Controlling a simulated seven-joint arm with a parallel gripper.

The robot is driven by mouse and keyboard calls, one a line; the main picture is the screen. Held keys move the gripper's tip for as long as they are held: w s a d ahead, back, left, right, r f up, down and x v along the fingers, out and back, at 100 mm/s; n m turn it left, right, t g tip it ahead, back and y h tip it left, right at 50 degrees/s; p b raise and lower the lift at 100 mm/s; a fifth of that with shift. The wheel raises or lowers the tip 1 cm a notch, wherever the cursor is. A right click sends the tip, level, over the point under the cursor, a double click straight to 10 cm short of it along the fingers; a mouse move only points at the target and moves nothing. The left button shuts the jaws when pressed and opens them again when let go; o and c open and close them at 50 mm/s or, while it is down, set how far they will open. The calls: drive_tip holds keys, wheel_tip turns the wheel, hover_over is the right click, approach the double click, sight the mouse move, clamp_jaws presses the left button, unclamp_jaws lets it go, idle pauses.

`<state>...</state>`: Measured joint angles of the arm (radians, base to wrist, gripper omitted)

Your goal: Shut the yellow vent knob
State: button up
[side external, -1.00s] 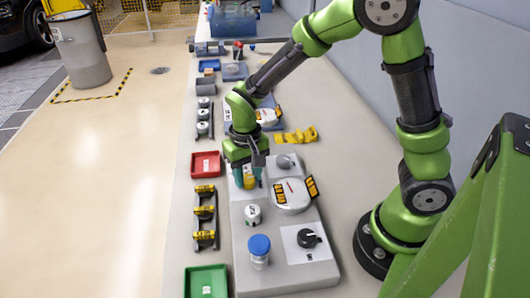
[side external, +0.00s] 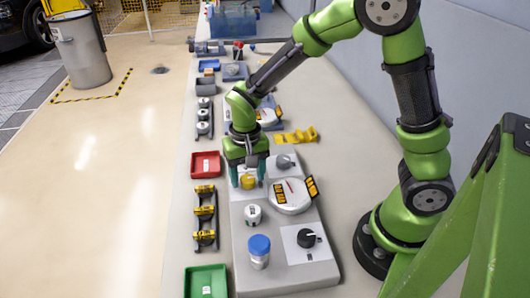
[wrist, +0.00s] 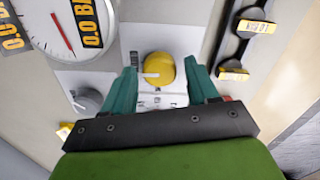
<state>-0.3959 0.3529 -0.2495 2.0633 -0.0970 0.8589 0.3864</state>
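The yellow vent knob (side external: 248,181) sits on a white plate on the grey panel (side external: 240,236). In the wrist view the knob (wrist: 160,70) shows from above, with a pale pointer mark towards the left. My gripper (side external: 249,179) is open over the knob and points down. In the wrist view the teal fingers of my gripper (wrist: 160,74) stand on either side of the knob, with a visible gap on each side. Nothing is held.
A round gauge (side external: 291,196) and a grey knob (side external: 286,162) are close by on the right. A white-capped fitting (side external: 252,215), a blue-capped bottle (side external: 259,252) and a black knob (side external: 307,238) stand nearer the camera. A red tray (side external: 206,165) lies to the left.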

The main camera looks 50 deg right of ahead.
sight(247, 178)
drive_tip(key=shift+o, duration=0.2)
wheel_tip(247, 178, up, 17)
idle(0.6)
drive_tip(key=shift+f, duration=0.1)
drive_tip(key=s+d+r+n+t+y, duration=0.2)
drive_tip(key=s+t, duration=0.5)
drive_tip(key=s, duration=0.4)
drive_tip(key=shift+s+d, duration=0.4)
drive_tip(key=shift+d, duration=0.15)
